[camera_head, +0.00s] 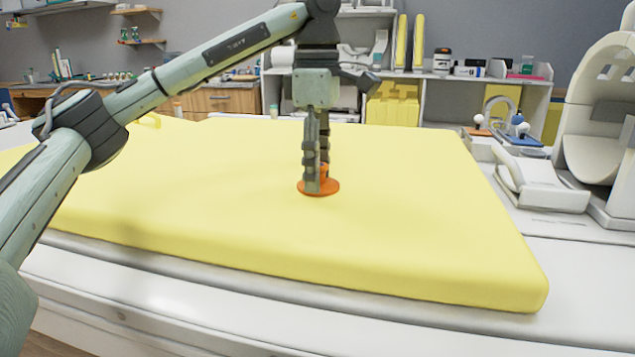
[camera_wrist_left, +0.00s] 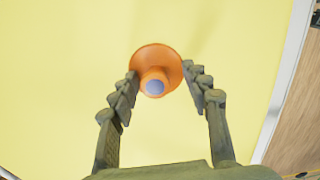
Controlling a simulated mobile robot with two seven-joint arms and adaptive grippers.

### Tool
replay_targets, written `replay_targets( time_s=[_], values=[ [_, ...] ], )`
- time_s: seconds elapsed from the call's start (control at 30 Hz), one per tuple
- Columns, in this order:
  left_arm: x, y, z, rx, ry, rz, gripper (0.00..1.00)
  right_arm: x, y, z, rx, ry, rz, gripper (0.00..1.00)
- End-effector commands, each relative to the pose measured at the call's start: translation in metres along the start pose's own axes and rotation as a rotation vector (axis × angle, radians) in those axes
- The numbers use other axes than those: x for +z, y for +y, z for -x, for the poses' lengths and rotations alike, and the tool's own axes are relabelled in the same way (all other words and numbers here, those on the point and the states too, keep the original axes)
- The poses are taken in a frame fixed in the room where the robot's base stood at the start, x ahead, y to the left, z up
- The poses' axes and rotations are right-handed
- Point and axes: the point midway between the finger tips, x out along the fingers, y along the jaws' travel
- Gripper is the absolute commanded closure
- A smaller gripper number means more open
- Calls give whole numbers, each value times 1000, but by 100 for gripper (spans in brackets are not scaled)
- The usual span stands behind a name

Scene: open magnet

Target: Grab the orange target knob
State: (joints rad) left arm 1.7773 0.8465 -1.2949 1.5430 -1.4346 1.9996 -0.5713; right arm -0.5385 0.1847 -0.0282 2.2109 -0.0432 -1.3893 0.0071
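The orange target knob (camera_head: 331,187) stands upright on the yellow pad (camera_head: 430,220), with a wide round base and a narrower stem. In the left wrist view the knob (camera_wrist_left: 157,62) shows from above, with a bluish-grey spot on top of its stem. My left gripper (camera_head: 316,182) points down at the knob, and its fingers partly hide the stem in the head view. In the left wrist view the fingers of my left gripper (camera_wrist_left: 160,73) are spread, one on each side of the knob, with gaps between them and the stem. My right gripper is not in view.
The pad around the knob is clear. A white device (camera_head: 540,185) and a large white machine (camera_head: 600,120) stand to the right. Shelves (camera_head: 425,100) with bottles and yellow items stand behind the pad. A wooden cabinet (camera_head: 225,100) is at the back left.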

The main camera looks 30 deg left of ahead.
Motion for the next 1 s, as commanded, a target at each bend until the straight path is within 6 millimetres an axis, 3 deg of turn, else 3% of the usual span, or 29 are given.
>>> replay_targets(
  time_s=[0.07, 0.3, 0.67, 0.8, 0.97, 1.0],
  values=[
    [0, 0, -1, -2, 2, 0, 70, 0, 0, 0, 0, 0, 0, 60],
    [0, 0, -3, -5, 3, 0, 100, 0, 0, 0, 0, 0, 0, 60],
    [0, -1, -1, -7, 5, -1, 100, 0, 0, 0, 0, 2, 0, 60],
    [0, 0, 13, -4, 4, -1, 100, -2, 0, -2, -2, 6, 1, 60],
    [0, 0, 46, 1, 2, 1, 100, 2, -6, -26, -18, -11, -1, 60],
    [-5, -7, 49, 2, 3, 1, 100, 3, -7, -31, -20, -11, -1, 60]
  ],
)
